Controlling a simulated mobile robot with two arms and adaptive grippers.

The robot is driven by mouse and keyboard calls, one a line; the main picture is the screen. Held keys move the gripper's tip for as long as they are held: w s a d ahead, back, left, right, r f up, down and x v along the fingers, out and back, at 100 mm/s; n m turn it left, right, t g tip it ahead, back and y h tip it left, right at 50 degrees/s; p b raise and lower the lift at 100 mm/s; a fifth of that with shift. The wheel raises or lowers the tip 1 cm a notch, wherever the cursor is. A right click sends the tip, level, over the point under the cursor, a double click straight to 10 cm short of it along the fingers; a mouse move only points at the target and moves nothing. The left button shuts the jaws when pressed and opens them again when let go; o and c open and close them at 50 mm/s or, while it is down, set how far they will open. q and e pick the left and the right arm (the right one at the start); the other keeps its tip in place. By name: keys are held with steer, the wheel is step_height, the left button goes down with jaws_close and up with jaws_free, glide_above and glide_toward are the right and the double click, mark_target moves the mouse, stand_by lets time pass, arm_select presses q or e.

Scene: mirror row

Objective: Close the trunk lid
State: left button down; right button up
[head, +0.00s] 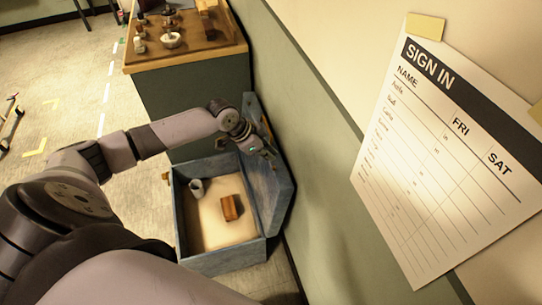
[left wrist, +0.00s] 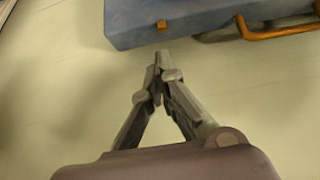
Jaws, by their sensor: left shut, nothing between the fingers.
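The blue trunk (head: 182,226) stands on the floor beside the wall. Its lid (head: 272,195) is open, standing roughly upright on the wall side. Inside the trunk are a grey cup (head: 197,188) and a brown block (head: 231,207). My left gripper (head: 269,152) is at the upper part of the lid. In the left wrist view the gripper (left wrist: 160,60) is shut and empty, its tips close to the edge of a blue panel, which looks like the lid (left wrist: 190,18). I cannot tell whether they touch. An orange handle (left wrist: 275,33) shows there. My right gripper is out of view.
A green cabinet (head: 195,105) with a wooden top holding bottles and a bowl (head: 171,40) stands beyond the trunk. The wall (head: 330,215) runs close along the right, with a sign-in sheet (head: 445,150). Open floor (head: 55,70) lies at left.

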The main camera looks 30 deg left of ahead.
mark_target(280, 171)
arm_select(q)
steer(key=x, duration=0.7)
steer(key=shift+w+d+f, duration=0.15)
steer(key=shift+f, duration=0.15)
steer(key=shift+f, duration=0.1)
